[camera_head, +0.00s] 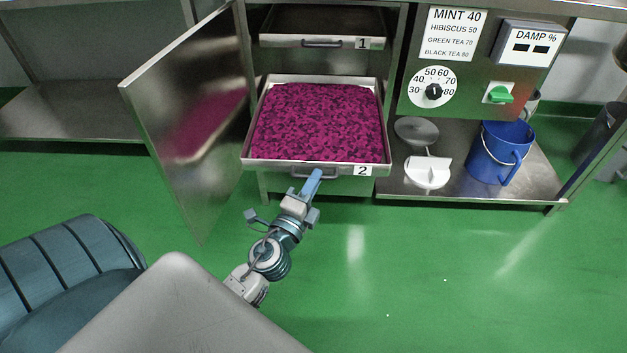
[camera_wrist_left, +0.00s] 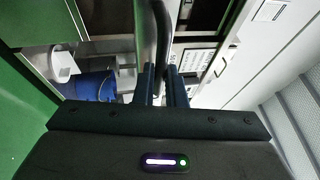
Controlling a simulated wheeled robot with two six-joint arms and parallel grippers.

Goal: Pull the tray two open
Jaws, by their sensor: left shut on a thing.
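Tray two (camera_head: 246,160) is a metal drawer labelled 2, full of dark pink-purple tea material, and it stands pulled well out of the cabinet in the head view. Its handle (camera_head: 330,174) is on the front face, below the rim. My left gripper (camera_head: 318,172) is at the handle, its blue fingers shut on it. In the left wrist view, the dark handle bar (camera_wrist_left: 163,40) passes between the two fingers (camera_wrist_left: 163,85). My right gripper is not in view.
Tray one (camera_head: 270,41) sits above, inside the cabinet. The open metal door (camera_head: 185,110) stands to the left. A control panel (camera_head: 465,90) with a dial is at right, above a shelf holding a blue bucket (camera_head: 500,150) and a white scoop-like object (camera_head: 427,172). Green floor in front is clear.

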